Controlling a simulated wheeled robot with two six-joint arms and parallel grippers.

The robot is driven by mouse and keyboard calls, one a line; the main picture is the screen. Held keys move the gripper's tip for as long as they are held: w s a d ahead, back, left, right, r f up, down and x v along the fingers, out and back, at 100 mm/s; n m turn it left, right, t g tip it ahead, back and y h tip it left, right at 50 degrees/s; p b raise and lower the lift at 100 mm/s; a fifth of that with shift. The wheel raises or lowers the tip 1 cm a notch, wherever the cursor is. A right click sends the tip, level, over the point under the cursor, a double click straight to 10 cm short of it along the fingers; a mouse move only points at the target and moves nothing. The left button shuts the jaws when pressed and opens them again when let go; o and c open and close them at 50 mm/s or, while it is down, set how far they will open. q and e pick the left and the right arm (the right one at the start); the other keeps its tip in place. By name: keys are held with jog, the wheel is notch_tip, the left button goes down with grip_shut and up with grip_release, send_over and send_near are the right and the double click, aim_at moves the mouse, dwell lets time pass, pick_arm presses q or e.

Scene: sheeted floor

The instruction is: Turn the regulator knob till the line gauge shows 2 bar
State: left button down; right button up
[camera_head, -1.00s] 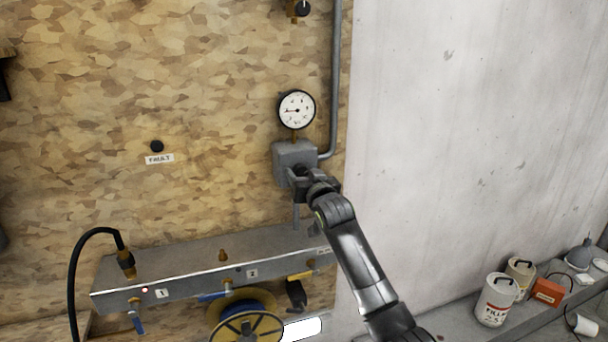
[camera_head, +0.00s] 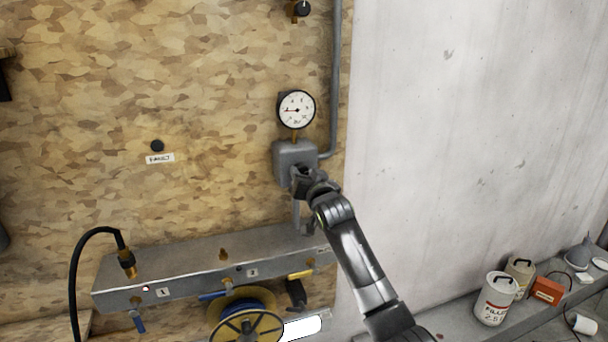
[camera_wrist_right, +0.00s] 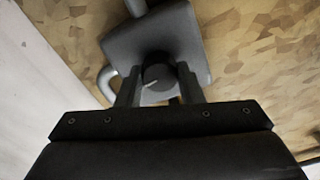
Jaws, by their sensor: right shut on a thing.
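The line gauge (camera_head: 296,109) is a round white dial with a black rim on the board. Its red needle points to the left; the figures are too small to read. Below it is the grey regulator box (camera_head: 290,152). The dark round regulator knob (camera_wrist_right: 158,76) with a pale line mark sits on the box's front in the right wrist view. My right gripper (camera_wrist_right: 160,88) has its two fingers on either side of the knob, shut on it. In the head view the right gripper (camera_head: 303,182) covers the knob. My left gripper is not in view.
A grey manifold (camera_head: 205,264) with valves and a black hose is below left. A yellow reel (camera_head: 247,328) is under it. A grey pipe (camera_head: 335,80) runs up beside the gauge. Cans (camera_head: 495,298) stand on the ledge at right. The board around the gauge is clear.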

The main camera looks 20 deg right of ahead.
jog(key=shift+m, duration=0.7)
jog(key=o, duration=1)
jog(key=shift+c, duration=0.2)
jog(key=shift+s, duration=0.1)
jog(key=s+b, duration=0.4)
jog(key=s, duration=1.3)
jog(key=shift+d, duration=0.3)
